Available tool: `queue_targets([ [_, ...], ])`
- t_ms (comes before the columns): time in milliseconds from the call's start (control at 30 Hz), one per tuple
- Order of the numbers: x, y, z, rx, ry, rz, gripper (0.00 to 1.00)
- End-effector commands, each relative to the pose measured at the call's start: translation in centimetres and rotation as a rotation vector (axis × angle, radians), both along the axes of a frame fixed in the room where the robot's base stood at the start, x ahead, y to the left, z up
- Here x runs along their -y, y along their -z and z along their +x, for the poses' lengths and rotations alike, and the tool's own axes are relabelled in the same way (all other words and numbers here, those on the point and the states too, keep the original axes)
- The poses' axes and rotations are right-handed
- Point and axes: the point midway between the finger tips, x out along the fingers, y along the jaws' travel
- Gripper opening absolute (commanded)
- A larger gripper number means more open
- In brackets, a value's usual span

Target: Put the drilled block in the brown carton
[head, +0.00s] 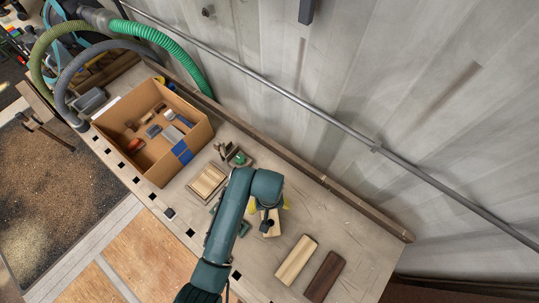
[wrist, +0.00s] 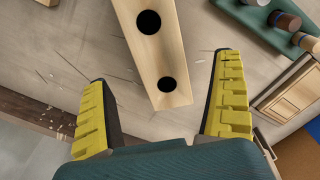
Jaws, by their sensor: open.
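The drilled block (wrist: 155,52) is pale wood with two dark round holes. In the wrist view it lies on the bench, its near end between the yellow fingertips of my gripper (wrist: 163,105). My gripper is open, with a gap on both sides of the block. In the head view the block (head: 271,226) shows partly beneath my gripper, the rest hidden by my arm. The brown carton (head: 178,167) stands open on the bench to the upper left, with several small items inside and a blue patch on its near corner.
A pale wood plank (head: 296,260) and a dark plank (head: 325,276) lie right of my gripper. A framed wooden piece (head: 207,181) and a green-topped item (head: 239,158) lie between block and carton. A wall with a pipe (head: 376,149) runs behind.

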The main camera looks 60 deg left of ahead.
Motion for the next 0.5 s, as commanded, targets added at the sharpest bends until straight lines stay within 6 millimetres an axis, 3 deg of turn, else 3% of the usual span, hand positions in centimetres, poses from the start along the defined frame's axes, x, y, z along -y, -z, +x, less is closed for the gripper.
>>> queue_targets([
  [400,0.3,5.9,-0.1,0.0,0.001,0.0,0.96],
  [500,0.3,6.4,-0.1,0.002,0.001,0.002,0.96],
])
